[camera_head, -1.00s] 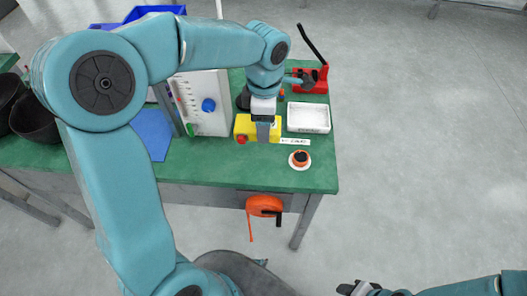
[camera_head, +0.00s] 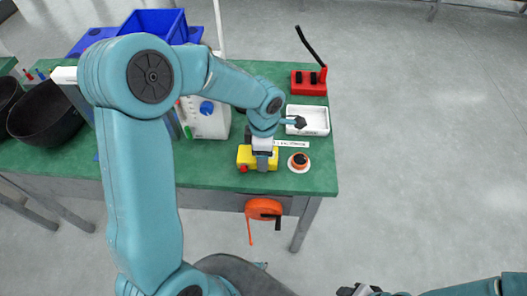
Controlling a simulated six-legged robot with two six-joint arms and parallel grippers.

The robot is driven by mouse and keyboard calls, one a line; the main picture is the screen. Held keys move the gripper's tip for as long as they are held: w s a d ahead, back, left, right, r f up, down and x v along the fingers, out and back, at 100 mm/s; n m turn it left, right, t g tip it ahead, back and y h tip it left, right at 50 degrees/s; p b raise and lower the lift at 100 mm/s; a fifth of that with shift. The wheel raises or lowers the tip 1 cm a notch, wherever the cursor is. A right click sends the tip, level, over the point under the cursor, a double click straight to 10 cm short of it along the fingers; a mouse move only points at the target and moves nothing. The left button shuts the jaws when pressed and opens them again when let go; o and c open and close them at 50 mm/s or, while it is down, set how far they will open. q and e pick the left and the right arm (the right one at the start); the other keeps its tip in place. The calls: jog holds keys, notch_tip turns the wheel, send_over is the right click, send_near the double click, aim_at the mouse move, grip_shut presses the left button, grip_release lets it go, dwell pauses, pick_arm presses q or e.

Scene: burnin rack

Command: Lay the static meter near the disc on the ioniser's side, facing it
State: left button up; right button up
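A yellow box with a red knob, apparently the static meter (camera_head: 245,157), is just left of the disc (camera_head: 290,166). The disc is pale and round, with an orange and black piece on it. My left gripper (camera_head: 262,163) points down over the yellow box and appears shut on it; its fingertips are hard to make out. A small gap separates box and disc. I cannot tell whether the box touches the bench. The white unit with a blue knob (camera_head: 207,122) stands behind, partly hidden by my arm; I cannot tell whether it is the ioniser. My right gripper (camera_head: 358,290) is at the bottom edge, fingers unclear.
The green bench (camera_head: 215,170) has a white tray (camera_head: 318,120) and a red stand with a black lever (camera_head: 309,83) behind the disc. A label strip (camera_head: 292,144) lies behind the disc. Black bowls (camera_head: 45,115) and a blue bin (camera_head: 155,22) are left. An orange reel (camera_head: 264,208) hangs in front.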

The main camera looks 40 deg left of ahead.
pick_arm(q)
jog(key=shift+f, duration=0.2)
jog(key=o, duration=1.1)
jog(key=shift+o, duration=0.2)
jog(key=shift+r, duration=0.1)
jog(key=shift+r, duration=0.3)
notch_tip(320, 180, up, 12)
jog(key=shift+f+p, duration=0.15)
jog(key=shift+p, duration=0.25)
